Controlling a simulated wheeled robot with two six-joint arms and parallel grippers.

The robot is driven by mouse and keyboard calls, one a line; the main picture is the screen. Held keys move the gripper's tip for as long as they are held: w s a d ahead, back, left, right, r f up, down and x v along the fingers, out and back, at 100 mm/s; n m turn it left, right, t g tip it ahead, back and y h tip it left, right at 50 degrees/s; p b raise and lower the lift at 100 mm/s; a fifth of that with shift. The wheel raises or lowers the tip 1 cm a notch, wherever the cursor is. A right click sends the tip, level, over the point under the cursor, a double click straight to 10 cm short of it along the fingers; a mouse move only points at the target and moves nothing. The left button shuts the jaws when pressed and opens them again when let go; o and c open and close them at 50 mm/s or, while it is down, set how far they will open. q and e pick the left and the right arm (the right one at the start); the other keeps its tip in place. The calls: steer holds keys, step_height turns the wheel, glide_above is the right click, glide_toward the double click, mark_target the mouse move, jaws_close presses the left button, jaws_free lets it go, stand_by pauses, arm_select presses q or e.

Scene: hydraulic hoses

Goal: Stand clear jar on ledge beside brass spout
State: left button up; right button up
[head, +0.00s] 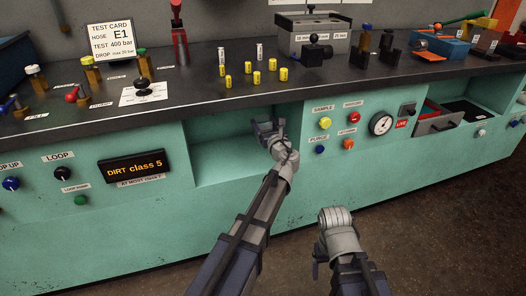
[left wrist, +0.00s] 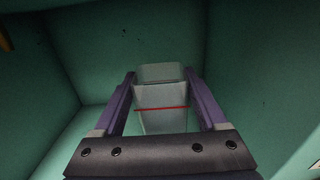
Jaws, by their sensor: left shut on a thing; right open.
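The clear jar (left wrist: 161,105), with a red line around it, stands between the fingers of my left gripper (left wrist: 160,88) in the left wrist view. The fingers are shut on its sides, and it looks upright. In the head view my left gripper (head: 267,128) reaches into the recess (head: 222,168) in the green front panel; I cannot make out the jar there. A brass-coloured sliver (left wrist: 5,40) at the upper left of the wrist view may be the spout. I cannot tell whether the jar touches the ledge. My right gripper (head: 318,262) is open and empty, low before the bench; its fingers are mostly hidden.
Recess walls (left wrist: 260,70) stand close around the left gripper. The dark benchtop (head: 190,100) above holds several yellow caps (head: 248,67) and a test card (head: 111,42). The panel carries knobs and a gauge (head: 380,123).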

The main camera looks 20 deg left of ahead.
arm_select(q)
steer(key=shift+f+b, duration=3.85)
steer(key=shift+f, duration=0.55)
steer(key=shift+f, duration=0.1)
steer(key=shift+f, duration=0.15)
steer(key=o, duration=1.3)
steer(key=shift+r, duration=0.2)
steer(key=shift+r, duration=0.2)
steer(key=v, duration=1.2)
steer(key=shift+w+f, duration=0.1)
steer(key=shift+f, duration=0.05)
